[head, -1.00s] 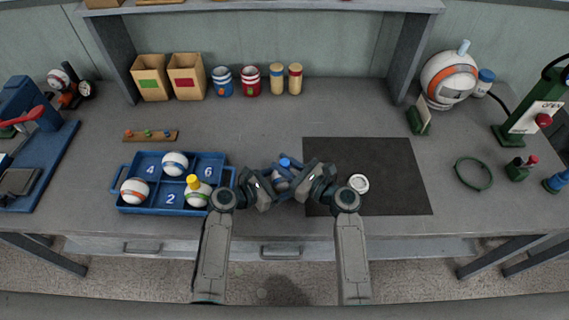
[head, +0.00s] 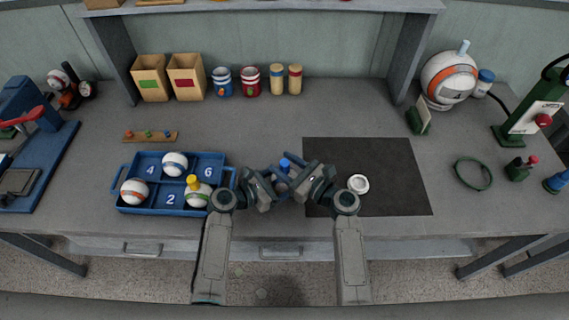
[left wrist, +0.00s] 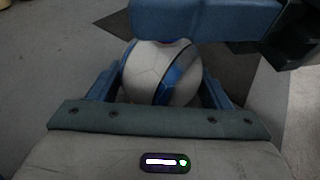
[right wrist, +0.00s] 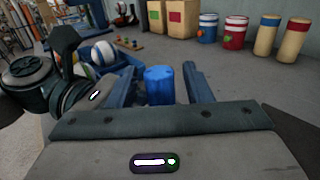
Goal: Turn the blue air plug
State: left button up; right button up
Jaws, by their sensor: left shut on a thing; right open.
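The blue air plug (head: 284,163) shows as a small blue cylinder on top of a ball between my two grippers. In the right wrist view the plug (right wrist: 159,85) stands upright between the fingers of my right gripper (right wrist: 160,90), which is open around it with gaps at both sides. My left gripper (left wrist: 160,85) is shut on the white ball with a blue stripe (left wrist: 160,75). In the left wrist view a blue finger of the right gripper covers the ball's top, hiding the plug. In the head view the ball is mostly hidden by the grippers.
A blue tray (head: 119,190) at the left holds several balls, one with a yellow plug (head: 193,182). A dark mat (head: 385,165) lies right of the grippers, with a white ring (head: 358,184) on it.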

jog(key=v, duration=1.1)
jog(key=shift+s+d, duration=0.25)
jog(key=shift+d, duration=0.05)
jog(key=w+d+n+g+y, duration=0.2)
jog(key=w+n+g+y, duration=0.2)
jog(key=w+n+g, duration=0.3)
jog(key=shift+m+g, duration=0.5)
jog(key=shift+g, duration=0.2)
jog(key=a, duration=1.1)
jog(key=shift+w+a+f, duration=0.1)
jog(key=shift+w+f, duration=0.05)
jog(key=shift+w, duration=0.2)
